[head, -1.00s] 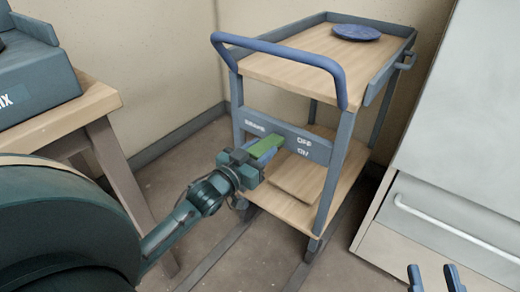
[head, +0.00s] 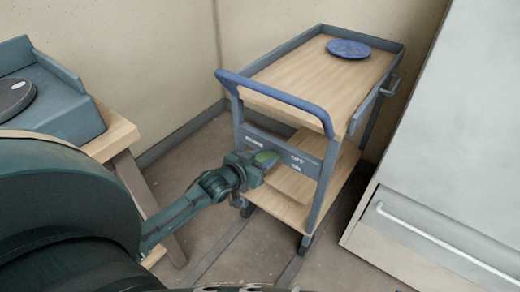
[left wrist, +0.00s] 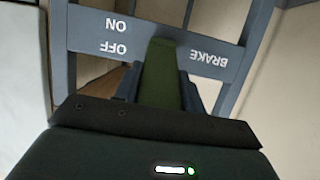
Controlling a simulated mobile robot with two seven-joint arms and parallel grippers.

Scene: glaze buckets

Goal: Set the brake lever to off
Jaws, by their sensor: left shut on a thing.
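The green brake lever (head: 266,157) is on the front panel of the grey cart, between the BRAKE label and the OFF and ON labels. My left gripper (head: 255,170) is shut on the lever and hides part of it. In the left wrist view the lever (left wrist: 161,75) runs from between the fingers to the panel (left wrist: 87,45), where the labels appear upside down. There its far end is about level with OFF, with ON on the other side of OFF from my gripper. The exact lever setting is hard to tell. My right gripper is out of view.
The cart has a blue handle (head: 275,98) above the panel and a blue plate (head: 348,48) on its top shelf. A wooden table (head: 112,137) stands at the left. A pale cabinet with a bar handle (head: 440,243) stands close on the right.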

